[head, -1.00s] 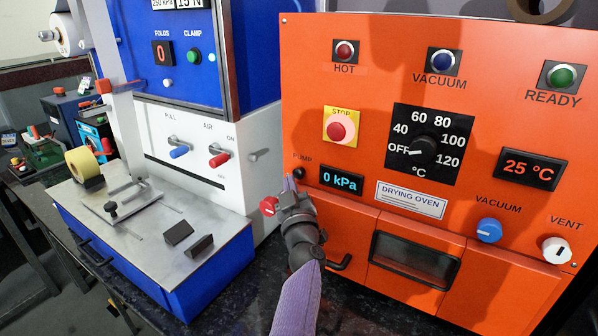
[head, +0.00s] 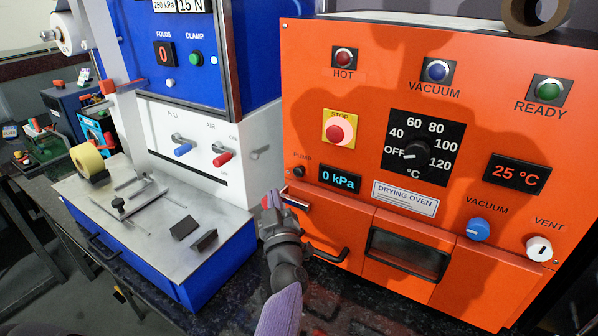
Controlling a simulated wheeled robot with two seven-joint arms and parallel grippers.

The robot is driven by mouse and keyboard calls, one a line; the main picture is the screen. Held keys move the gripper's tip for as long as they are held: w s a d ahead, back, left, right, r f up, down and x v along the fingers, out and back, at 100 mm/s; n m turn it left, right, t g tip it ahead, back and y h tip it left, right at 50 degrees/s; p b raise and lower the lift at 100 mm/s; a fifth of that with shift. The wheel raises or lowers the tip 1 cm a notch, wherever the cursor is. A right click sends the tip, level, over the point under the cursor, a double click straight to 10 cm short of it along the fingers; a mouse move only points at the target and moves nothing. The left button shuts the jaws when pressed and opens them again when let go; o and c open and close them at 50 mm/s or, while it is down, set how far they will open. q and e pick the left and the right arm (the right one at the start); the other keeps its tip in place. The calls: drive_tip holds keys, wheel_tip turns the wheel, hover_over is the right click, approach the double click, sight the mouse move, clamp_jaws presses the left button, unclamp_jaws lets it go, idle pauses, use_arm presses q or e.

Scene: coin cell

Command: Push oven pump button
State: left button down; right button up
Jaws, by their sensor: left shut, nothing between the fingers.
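The orange drying oven (head: 300,120) stands at the right. Its small black pump button (head: 299,171) is under the PUMP label at the panel's lower left, beside the display (head: 339,180) reading 0 kPa. My left gripper (head: 270,199) is shut and empty. In the picture it is below and left of the pump button, and apart from it. The button is fully visible. My right gripper is not in view.
A yellow-backed STOP button (head: 339,131), a temperature dial (head: 416,149), a blue vacuum knob (head: 478,229) and a white vent knob (head: 539,248) are on the panel. A dark door handle (head: 330,256) sticks out below. A blue-and-white machine (head: 165,108) stands left.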

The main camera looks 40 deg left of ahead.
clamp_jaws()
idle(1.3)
